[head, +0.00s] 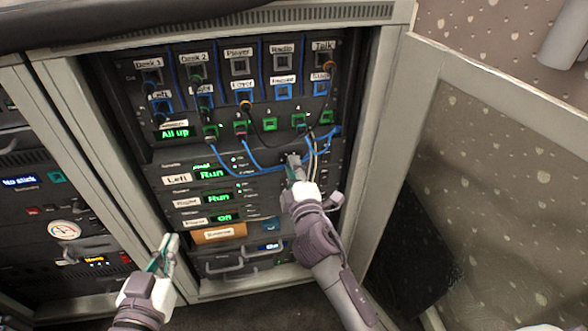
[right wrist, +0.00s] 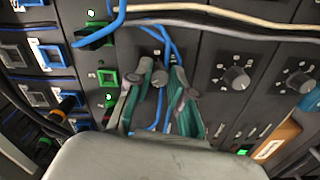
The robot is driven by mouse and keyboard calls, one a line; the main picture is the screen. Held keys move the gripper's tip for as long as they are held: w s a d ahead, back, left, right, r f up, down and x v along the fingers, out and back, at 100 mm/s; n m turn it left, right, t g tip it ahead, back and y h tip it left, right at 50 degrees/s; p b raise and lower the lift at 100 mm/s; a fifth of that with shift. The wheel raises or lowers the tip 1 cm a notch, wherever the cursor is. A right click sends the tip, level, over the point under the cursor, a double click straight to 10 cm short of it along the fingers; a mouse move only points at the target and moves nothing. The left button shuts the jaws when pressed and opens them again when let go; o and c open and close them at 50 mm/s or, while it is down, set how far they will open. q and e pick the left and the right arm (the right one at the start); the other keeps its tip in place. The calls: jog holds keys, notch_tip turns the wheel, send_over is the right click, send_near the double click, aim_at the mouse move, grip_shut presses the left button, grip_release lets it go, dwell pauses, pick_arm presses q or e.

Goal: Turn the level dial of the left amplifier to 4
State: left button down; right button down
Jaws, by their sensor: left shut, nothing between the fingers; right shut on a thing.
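The left amplifier (head: 177,179) is the upper of the stacked units in the rack, with a "Left" label and a green "Run" display. Its level dial (right wrist: 160,78) is a small dark knob between the fingers of my right gripper (right wrist: 160,85). In the head view my right gripper (head: 293,160) covers the dial. That gripper is shut on the dial, and a blue cable runs close by its fingers. I cannot read the dial's scale or pointer. My left gripper (head: 168,242) is shut and empty, low at the rack's front left.
Blue and pale cables (head: 262,168) hang across the panel beside my right gripper. Two similar dials (right wrist: 237,77) (right wrist: 300,82) sit on the units below. An open cabinet door (head: 490,150) stands on the right. Another rack (head: 50,215) stands on the left.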

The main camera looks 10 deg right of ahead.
jog(key=shift+m, duration=0.4)
jog(key=shift+f, duration=0.1)
jog(key=c, duration=1)
grip_release()
jog(key=shift+c, duration=0.2)
jog(key=s, duration=1.2)
